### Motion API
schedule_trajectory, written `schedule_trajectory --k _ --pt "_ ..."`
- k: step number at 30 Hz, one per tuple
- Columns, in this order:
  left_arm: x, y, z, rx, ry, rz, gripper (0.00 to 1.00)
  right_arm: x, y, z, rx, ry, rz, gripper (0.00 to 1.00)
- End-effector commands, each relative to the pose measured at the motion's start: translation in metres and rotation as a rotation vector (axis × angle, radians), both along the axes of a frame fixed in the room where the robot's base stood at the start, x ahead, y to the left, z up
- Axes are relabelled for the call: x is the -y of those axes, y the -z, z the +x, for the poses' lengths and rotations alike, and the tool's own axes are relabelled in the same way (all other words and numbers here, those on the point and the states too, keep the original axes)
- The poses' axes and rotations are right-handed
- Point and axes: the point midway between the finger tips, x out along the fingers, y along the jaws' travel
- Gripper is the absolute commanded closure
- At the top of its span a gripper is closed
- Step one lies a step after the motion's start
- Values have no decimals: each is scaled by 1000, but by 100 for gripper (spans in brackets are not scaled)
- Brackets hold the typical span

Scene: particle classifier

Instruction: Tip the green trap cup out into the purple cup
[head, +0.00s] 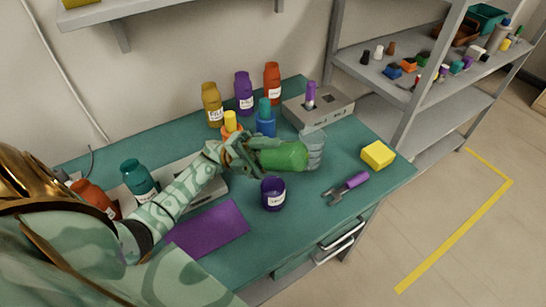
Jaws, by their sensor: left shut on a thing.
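The green trap cup (282,155) is held in the air above the teal bench, lying nearly on its side. A clear, pale section (315,150) shows at its right end. My left gripper (250,155) is shut on the cup's left end; its fingers are partly hidden. The purple cup (273,194) stands upright on the bench below and slightly left of the green cup's middle, apart from it. Its opening faces up; what it holds is too dark to tell. No falling particles show. My right gripper is not in view.
Yellow, purple and red jars (212,104) stand along the back. A grey device (318,107) sits behind the green cup. A yellow block (378,155) and a purple-handled tool (346,188) lie to the right. A purple mat (208,230) lies in front.

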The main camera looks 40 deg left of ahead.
Motion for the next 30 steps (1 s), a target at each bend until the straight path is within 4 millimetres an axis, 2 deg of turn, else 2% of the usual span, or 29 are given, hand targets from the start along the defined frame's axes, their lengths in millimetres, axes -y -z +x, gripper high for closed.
schedule_trajectory --k 30 --pt "-3 -10 -1 15 0 -111 70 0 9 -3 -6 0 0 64"
